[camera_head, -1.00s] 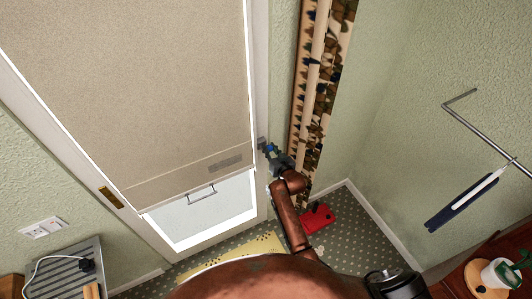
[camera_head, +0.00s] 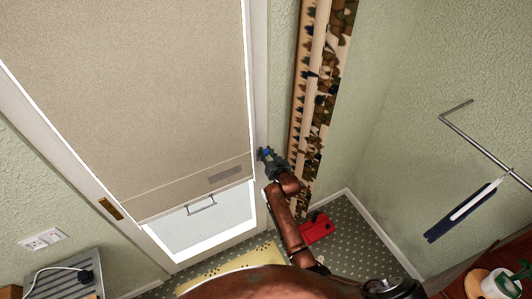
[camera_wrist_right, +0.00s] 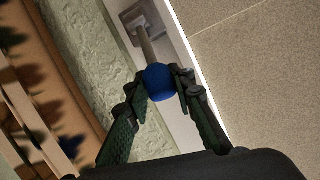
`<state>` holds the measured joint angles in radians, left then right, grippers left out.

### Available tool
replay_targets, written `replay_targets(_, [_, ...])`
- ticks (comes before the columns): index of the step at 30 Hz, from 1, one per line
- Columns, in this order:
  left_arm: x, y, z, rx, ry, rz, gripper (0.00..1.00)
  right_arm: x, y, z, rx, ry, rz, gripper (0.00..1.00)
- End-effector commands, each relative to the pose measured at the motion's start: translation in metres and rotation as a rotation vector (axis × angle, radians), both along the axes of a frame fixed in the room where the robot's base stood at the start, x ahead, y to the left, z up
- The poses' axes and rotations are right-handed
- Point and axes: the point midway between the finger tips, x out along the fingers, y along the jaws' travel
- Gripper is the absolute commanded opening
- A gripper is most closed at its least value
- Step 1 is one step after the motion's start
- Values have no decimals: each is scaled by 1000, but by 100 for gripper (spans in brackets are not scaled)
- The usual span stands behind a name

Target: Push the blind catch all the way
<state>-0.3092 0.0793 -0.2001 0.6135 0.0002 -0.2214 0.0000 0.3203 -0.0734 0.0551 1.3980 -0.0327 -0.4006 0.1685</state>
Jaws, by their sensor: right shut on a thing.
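The blind catch shows in the right wrist view as a grey lever with a blue ball knob (camera_wrist_right: 160,82), on a pale mount (camera_wrist_right: 140,22) on the white frame beside the blind. My right gripper (camera_wrist_right: 167,80) has its two fingers closed around the knob, one on each side. In the head view, the right gripper (camera_head: 266,154) is at the right edge of the frame, with a little blue of the knob showing; the catch itself is mostly hidden. The beige blind (camera_head: 150,100) is down over most of the glazed panel. My left gripper is out of view.
A patterned curtain (camera_head: 320,90) hangs just right of the right gripper. A red object (camera_head: 318,229) lies on the dotted floor below. A metal rail (camera_head: 485,150) with a dark blue hanging item (camera_head: 460,212) is on the right wall.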

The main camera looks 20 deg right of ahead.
Motion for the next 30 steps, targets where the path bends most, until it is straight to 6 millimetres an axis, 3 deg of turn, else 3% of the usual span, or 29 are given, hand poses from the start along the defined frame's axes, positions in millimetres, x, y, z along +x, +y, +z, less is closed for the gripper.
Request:
replay_targets(5, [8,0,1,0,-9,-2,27,2,4,7,4,-12,5,0])
replay_targets(6, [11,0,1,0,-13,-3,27,2,4,7,4,-12,5,22])
replay_targets(13, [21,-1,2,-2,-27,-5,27,1,3,4,2,-7,3,38])
replay_targets(23, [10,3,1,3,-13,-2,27,-2,1,2,1,-2,1,38])
replay_targets(30, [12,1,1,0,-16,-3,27,-32,-2,9,1,-2,0,38])
